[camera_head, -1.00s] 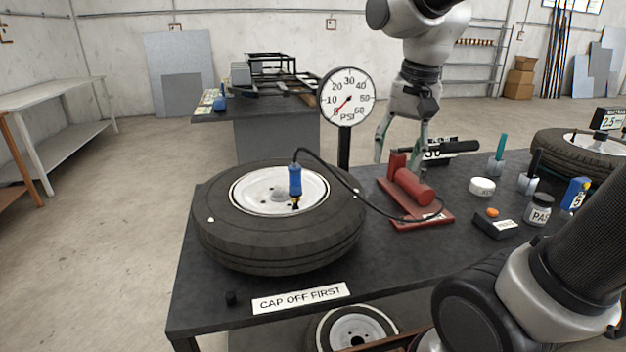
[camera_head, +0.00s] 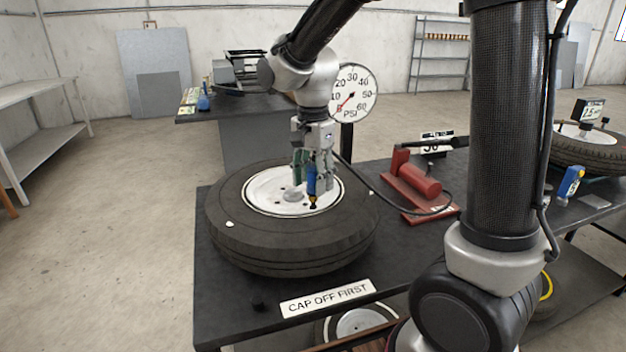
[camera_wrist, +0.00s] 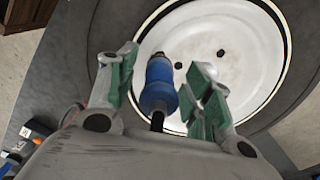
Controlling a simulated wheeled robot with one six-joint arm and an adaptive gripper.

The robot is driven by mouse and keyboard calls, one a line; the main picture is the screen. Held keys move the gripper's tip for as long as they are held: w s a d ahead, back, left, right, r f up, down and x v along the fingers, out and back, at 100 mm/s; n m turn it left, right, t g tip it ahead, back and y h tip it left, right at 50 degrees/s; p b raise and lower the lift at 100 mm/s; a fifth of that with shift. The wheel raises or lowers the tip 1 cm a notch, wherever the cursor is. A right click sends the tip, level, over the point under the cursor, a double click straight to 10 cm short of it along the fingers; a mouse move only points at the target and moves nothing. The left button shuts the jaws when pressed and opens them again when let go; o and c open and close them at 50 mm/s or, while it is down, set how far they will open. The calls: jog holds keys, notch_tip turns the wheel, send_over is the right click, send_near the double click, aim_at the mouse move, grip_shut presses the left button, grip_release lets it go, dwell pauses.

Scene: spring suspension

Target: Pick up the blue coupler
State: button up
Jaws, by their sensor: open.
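The blue coupler (camera_head: 311,182) stands upright over the white wheel rim of the tire, with its dark tip pointing down. A black hose runs from its top toward the red pump. In the wrist view the coupler (camera_wrist: 159,86) lies between the two green-padded fingers, nearer the left one, with gaps visible on both sides. My gripper (camera_head: 313,172) is open around the coupler at its upper part; in the wrist view my gripper (camera_wrist: 160,88) shows both fingers spread. Part of the coupler's top is hidden by the fingers in the head view.
The black tire (camera_head: 240,235) lies flat on the dark table (camera_head: 225,305). A round pressure gauge (camera_head: 355,93) stands behind it. The red pump (camera_head: 415,182) is to the right.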

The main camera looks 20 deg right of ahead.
grip_shut()
dwell(0.3)
notch_tip(320, 180, up, 13)
dwell(0.6)
